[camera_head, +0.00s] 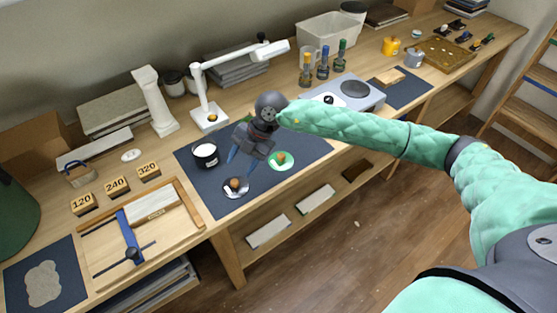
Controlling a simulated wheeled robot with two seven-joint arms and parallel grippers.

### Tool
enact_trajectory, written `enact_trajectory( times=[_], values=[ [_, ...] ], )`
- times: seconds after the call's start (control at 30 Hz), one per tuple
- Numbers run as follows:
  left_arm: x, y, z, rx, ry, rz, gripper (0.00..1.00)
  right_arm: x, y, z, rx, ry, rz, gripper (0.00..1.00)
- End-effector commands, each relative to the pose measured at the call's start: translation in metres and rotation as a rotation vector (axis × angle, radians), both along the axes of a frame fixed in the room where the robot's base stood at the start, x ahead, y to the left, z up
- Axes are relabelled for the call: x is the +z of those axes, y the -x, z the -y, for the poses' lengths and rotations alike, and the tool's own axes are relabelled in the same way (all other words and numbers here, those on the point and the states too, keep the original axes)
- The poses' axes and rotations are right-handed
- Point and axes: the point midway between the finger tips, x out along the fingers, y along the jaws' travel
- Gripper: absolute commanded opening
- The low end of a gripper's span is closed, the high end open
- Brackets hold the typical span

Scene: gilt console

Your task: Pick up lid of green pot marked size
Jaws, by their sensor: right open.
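A green round piece with a brown knob (281,160), which looks like the green lid, lies on the dark mat (215,200). Whether a pot is beneath it I cannot tell, and no "size" marking is readable. A second knobbed round piece, dark and white (236,188), is at the mat's front edge. An open dark pot with white contents (205,152) stands at the mat's left. My right gripper (242,161) is open and empty, pointing down above the mat, between the dark pot and the green piece. A bit of green behind its wrist is mostly hidden. My left gripper is not in view.
A white lamp (208,115) and a white column (154,102) stand behind the mat. A grey hotplate (352,92) and bottles with coloured tops (323,64) are to the right. Number blocks (117,186) and a wooden frame with a blue bar (130,238) are left.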

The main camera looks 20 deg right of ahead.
Motion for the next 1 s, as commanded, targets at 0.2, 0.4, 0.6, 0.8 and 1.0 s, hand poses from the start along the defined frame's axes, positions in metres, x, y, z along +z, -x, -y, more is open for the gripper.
enact_trajectory(
  times=[0.2, 0.4, 0.6, 0.8, 1.0],
  values=[
    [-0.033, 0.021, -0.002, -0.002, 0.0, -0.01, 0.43, -0.005, -0.043, 0.097, -0.138, 0.389, 0.019, 0.5],
    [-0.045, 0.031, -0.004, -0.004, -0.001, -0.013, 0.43, -0.002, -0.056, 0.134, -0.209, 0.532, 0.028, 0.5],
    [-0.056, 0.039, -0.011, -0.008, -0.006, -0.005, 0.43, -0.016, -0.057, 0.137, -0.215, 0.545, 0.026, 0.5],
    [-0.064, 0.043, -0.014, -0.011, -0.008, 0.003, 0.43, -0.026, -0.057, 0.137, -0.214, 0.544, 0.028, 0.5],
    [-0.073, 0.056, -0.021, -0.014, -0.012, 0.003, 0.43, -0.034, -0.058, 0.137, -0.214, 0.542, 0.027, 0.5]
  ],
)
